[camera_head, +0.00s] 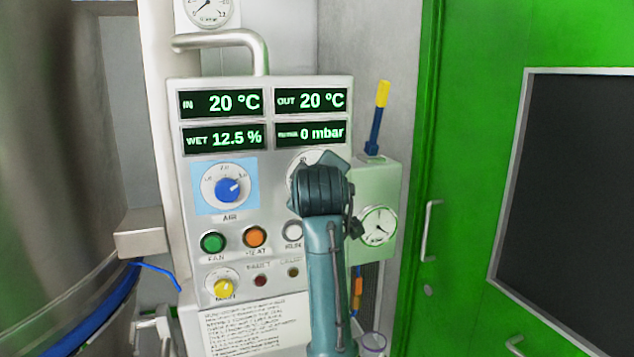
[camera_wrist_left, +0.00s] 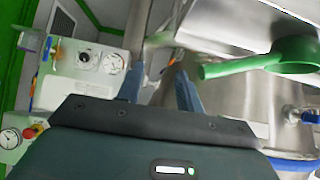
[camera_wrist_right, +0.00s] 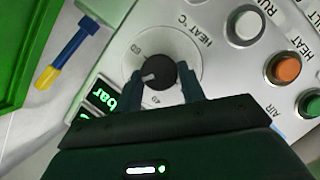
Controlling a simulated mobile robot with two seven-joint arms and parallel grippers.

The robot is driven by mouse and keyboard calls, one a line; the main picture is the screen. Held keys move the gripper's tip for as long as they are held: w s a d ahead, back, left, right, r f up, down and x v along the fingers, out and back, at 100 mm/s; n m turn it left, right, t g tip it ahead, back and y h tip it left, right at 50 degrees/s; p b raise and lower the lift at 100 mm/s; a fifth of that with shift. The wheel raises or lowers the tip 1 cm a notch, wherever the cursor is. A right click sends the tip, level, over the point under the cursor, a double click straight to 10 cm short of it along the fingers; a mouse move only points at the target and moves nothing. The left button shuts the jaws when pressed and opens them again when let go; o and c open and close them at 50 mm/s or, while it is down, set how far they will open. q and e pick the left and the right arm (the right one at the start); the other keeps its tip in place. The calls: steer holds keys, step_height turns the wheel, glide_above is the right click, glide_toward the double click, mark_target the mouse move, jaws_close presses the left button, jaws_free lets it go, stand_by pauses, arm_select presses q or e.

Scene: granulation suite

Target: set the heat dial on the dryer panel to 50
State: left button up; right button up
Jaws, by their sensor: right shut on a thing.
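The dryer panel (camera_head: 180,160) faces me in the head view. The heat dial's white plate (camera_head: 297,165) shows only at its upper left edge there; my right gripper hides the rest. In the right wrist view the black heat dial knob (camera_wrist_right: 157,74) sits between the two fingers of my right gripper (camera_wrist_right: 163,86), which is shut on it. Its white pointer mark points left in that picture, toward the side between two scale numbers; the exact value is hard to read. My left gripper (camera_wrist_left: 160,88) shows in its wrist view, fingers apart and empty.
A blue air dial (camera_head: 228,189), green fan (camera_head: 213,242) and orange heat (camera_head: 254,237) buttons and a yellow knob (camera_head: 222,288) lie left of my right arm. A gauge box (camera_head: 379,180) stands right of the panel. A green scoop-like part (camera_wrist_left: 285,56) is near my left gripper.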

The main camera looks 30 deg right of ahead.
stand_by(0.4)
steer(key=o, duration=1)
steer(key=shift+c, duration=0.2)
steer(key=b+v, duration=0.2)
steer(key=v, duration=1.1)
